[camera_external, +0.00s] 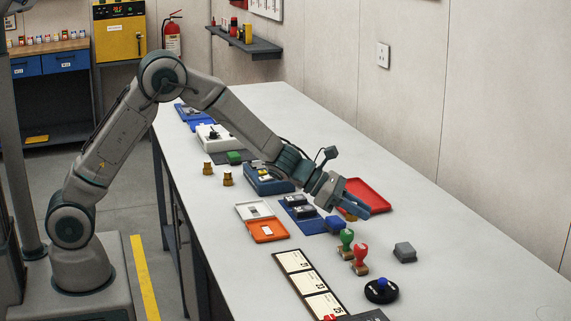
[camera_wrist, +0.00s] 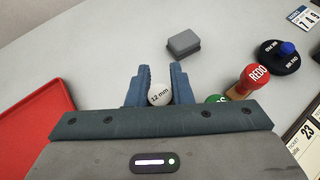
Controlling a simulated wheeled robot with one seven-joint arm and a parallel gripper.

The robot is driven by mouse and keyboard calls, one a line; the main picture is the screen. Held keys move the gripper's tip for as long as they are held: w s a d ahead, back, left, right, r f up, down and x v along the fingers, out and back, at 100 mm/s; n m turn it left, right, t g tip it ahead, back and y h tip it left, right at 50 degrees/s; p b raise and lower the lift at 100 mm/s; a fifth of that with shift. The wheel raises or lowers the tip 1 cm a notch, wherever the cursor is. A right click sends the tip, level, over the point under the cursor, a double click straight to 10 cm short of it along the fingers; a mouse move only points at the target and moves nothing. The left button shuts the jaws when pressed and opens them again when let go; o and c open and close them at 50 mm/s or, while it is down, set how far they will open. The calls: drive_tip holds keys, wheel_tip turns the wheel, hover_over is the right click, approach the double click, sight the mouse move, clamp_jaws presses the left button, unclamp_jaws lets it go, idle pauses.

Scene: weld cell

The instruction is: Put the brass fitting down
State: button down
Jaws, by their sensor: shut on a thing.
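My gripper (camera_external: 352,205) is over the right part of the bench, beside the red tray (camera_external: 378,197). In the wrist view my gripper (camera_wrist: 160,88) is shut on a brass fitting, whose round white top (camera_wrist: 159,95) reads "12 mm" between the blue fingers. A little of its brass body (camera_external: 351,217) shows under the fingers in the external view. I cannot tell whether it touches the bench. Two other brass fittings (camera_external: 207,168) (camera_external: 228,179) stand upright near the bench's left edge.
A green stamp (camera_external: 346,241) and a red "REDO" stamp (camera_wrist: 254,77) stand close to my gripper. A grey block (camera_wrist: 184,43) and a black round pad (camera_wrist: 279,54) lie beyond. Orange and blue boxes (camera_external: 268,231) (camera_external: 300,208) lie left. Bare bench lies around the grey block.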

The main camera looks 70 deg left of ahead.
sight(351, 185)
drive_tip(key=w+a+r+n+t+y+b, duration=0.1)
drive_tip(key=w+a+r+n+y, duration=0.15)
drive_tip(key=a, duration=0.35)
drive_tip(key=w+a+r+n+t+y+b, duration=0.1)
drive_tip(key=w+a+r+n+y, duration=0.15)
drive_tip(key=a, duration=0.45)
drive_tip(key=shift+h, duration=0.3)
drive_tip(key=w+a+f, duration=0.1)
drive_tip(key=a+f, duration=0.1)
drive_tip(key=a, duration=0.1)
drive_tip(key=w+a+f+p, duration=0.1)
drive_tip(key=w+a, duration=0.1)
drive_tip(key=a, duration=0.2)
drive_tip(key=w+a+f+p, duration=0.1)
drive_tip(key=a+f, duration=0.1)
drive_tip(key=a, duration=0.1)
drive_tip(key=shift+w+a+f, duration=0.15)
drive_tip(key=shift+w+f, duration=0.1)
drive_tip(key=shift+f, duration=0.1)
drive_tip(key=shift+w+a+f, duration=0.15)
drive_tip(key=shift+a+f, duration=0.25)
drive_tip(key=shift+f, duration=1.9)
drive_tip(key=shift+f+b, duration=0.2)
drive_tip(key=shift+b, duration=0.1)
drive_tip(key=c, duration=1.3)
unclamp_jaws()
